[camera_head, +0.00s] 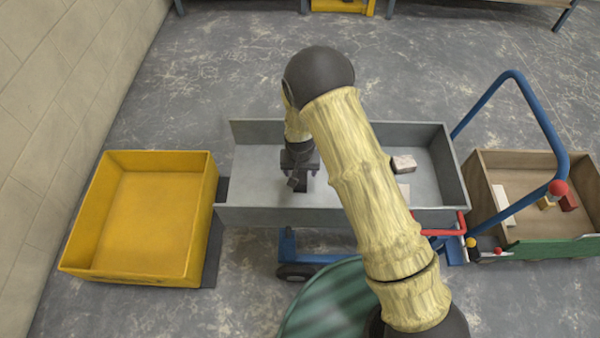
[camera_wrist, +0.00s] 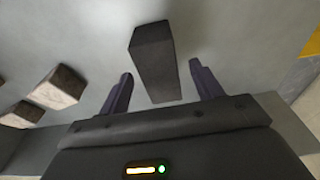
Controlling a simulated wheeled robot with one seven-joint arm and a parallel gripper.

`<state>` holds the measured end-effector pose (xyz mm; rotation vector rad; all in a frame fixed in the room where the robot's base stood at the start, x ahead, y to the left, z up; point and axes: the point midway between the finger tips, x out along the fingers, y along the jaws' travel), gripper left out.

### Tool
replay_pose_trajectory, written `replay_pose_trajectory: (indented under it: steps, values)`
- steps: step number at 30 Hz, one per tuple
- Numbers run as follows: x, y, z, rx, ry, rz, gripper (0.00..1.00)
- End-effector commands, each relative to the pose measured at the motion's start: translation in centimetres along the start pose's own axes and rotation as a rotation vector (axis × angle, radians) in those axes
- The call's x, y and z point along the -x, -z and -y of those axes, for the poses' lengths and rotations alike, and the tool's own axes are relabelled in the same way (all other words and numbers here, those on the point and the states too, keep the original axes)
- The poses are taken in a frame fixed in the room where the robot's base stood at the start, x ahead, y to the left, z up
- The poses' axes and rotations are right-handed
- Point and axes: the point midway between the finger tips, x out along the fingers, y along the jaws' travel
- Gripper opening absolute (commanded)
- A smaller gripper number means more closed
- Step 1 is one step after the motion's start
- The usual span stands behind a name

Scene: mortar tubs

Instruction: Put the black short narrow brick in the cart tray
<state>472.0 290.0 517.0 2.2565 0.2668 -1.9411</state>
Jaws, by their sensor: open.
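The cart tray (camera_head: 440,165) is the grey metal tray on the blue-handled cart, in the middle of the head view. My gripper (camera_head: 299,182) is down inside its left half, with the fingers apart. In the wrist view the black brick (camera_wrist: 153,55) lies between the two open fingers of my gripper (camera_wrist: 160,88), with a gap on each side. It is long, narrow and dark, over the grey tray floor. I cannot tell whether it rests flat on the floor. In the head view a small dark piece at the fingertips is mostly hidden by my gripper.
Pale pinkish bricks (camera_head: 404,163) lie in the tray's right half; two show at left in the wrist view (camera_wrist: 58,88). An empty yellow tub (camera_head: 150,222) stands left. A wooden crate (camera_head: 540,165) with several pieces stands right, behind the cart's blue handle (camera_head: 480,112).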

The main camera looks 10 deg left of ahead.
Motion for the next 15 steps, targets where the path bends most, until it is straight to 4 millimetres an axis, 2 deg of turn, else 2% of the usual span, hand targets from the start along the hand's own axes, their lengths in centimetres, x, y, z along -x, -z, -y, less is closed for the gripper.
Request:
replay_pose_trajectory:
  steps: [1,3,15]
  values:
    - [1.4,0.1,0.0,0.000,0.001,-0.002,0.65]
    - [2.8,0.1,0.0,0.000,0.001,-0.002,0.65]
    - [10.8,0.1,0.1,0.001,0.001,-0.003,0.65]
